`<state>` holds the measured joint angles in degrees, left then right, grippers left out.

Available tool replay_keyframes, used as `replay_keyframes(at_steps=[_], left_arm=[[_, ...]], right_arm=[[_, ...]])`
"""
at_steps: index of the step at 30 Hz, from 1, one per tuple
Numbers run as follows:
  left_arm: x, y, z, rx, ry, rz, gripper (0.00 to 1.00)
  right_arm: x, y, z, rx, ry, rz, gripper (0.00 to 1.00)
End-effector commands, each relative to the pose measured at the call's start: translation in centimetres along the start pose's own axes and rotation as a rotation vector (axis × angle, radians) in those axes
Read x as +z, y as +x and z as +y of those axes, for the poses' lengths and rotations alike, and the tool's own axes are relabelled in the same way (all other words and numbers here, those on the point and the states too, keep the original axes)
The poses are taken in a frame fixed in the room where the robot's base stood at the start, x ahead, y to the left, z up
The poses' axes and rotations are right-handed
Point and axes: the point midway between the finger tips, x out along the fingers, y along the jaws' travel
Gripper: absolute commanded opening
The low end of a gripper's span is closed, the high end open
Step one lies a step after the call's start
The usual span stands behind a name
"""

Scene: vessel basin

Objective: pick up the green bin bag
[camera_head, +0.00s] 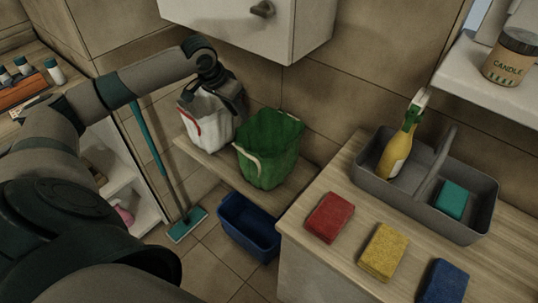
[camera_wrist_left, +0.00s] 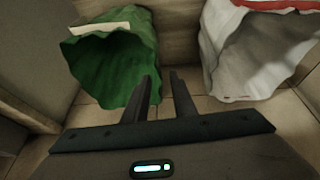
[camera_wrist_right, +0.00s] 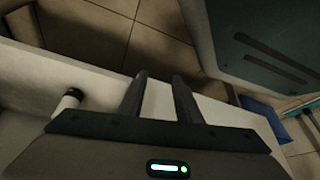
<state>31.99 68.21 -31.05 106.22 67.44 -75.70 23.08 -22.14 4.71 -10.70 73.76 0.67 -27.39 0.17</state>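The green bin bag (camera_head: 268,148) stands upright with an open top on a low wooden shelf (camera_head: 225,173), a pale strip on its side. In the left wrist view the green bag (camera_wrist_left: 112,70) is left of my fingers. A white bag with a red band (camera_head: 203,123) stands beside it and shows right of the fingers in that view (camera_wrist_left: 255,55). My left gripper (camera_wrist_left: 162,78) has its fingers a little apart with nothing between them. In the head view it is over the white bag, partly hiding it. My right gripper (camera_wrist_right: 160,77) has its fingers apart and empty, away from the bags.
A blue bin (camera_head: 248,226) and a teal mop (camera_head: 187,222) are on the floor. The counter at right holds a grey caddy (camera_head: 440,220) with a yellow spray bottle (camera_head: 398,150) and red (camera_head: 329,216), yellow (camera_head: 383,251) and blue (camera_head: 443,283) sponges. A cabinet (camera_head: 235,25) hangs above the bags.

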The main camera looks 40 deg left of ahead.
Motion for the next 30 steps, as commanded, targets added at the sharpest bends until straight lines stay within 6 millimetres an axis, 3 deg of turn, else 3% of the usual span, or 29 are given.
replay_keyframes(at_steps=[6, 13, 30], left_arm=[[0.0, 4.1, 0.1, 0.002, -0.001, -0.001, 0.24], [0.0, 7.4, 0.1, 0.002, -0.001, 0.0, 0.24], [-0.1, 8.6, 0.1, 0.001, 0.0, 0.001, 0.24]], right_arm=[[-0.5, -0.2, -0.2, -0.002, 0.0, 0.022, 0.31], [-0.6, -0.1, -0.5, -0.005, -0.001, 0.037, 0.31], [-1.5, -0.1, -0.5, -0.005, -0.003, 0.05, 0.31]])
